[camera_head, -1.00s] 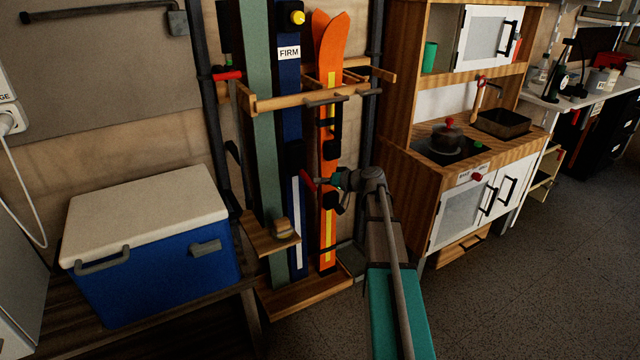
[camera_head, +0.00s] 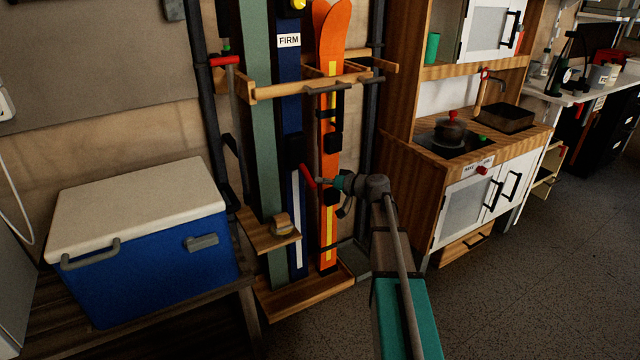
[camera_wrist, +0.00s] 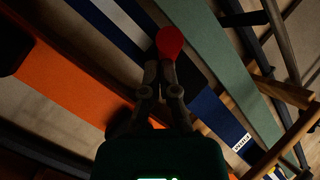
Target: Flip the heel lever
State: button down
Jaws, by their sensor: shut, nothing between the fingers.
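The heel lever (camera_head: 308,177) is a red lever on the dark blue ski (camera_head: 289,125) marked FIRM, below mid height. It sticks out and slants towards the right. My gripper (camera_head: 321,181) is shut and empty, with its tips just to the right of the lever. In the wrist view the lever's rounded red end (camera_wrist: 169,42) is right at the tips of my gripper (camera_wrist: 160,66). I cannot tell whether they touch. The lever's base is not clear there, as the red end and fingers cover part of the ski.
An orange ski (camera_head: 329,230) stands just right of the blue one, a green ski (camera_head: 256,150) left. A wooden rack bar (camera_head: 300,86) crosses above. A blue cooler (camera_head: 150,255) stands left and a toy kitchen (camera_head: 475,200) right. Open floor (camera_head: 530,290) lies at front right.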

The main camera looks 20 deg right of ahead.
jog(key=w+f+b, duration=0.3)
jog(key=f+b, duration=0.1)
jog(key=f, duration=0.1)
jog(key=shift+w+a+b, duration=0.2)
jog(key=shift+a+b, duration=0.2)
jog(key=shift+f, duration=0.1)
dwell(0.5)
jog(key=s+d+f+b, duration=0.3)
jog(key=s+d+b, duration=0.1)
jog(key=s+d, duration=0.4)
jog(key=shift+s+d+f, duration=0.15)
jog(key=shift+d+f, duration=0.25)
jog(key=shift+d, duration=0.3)
dwell(0.5)
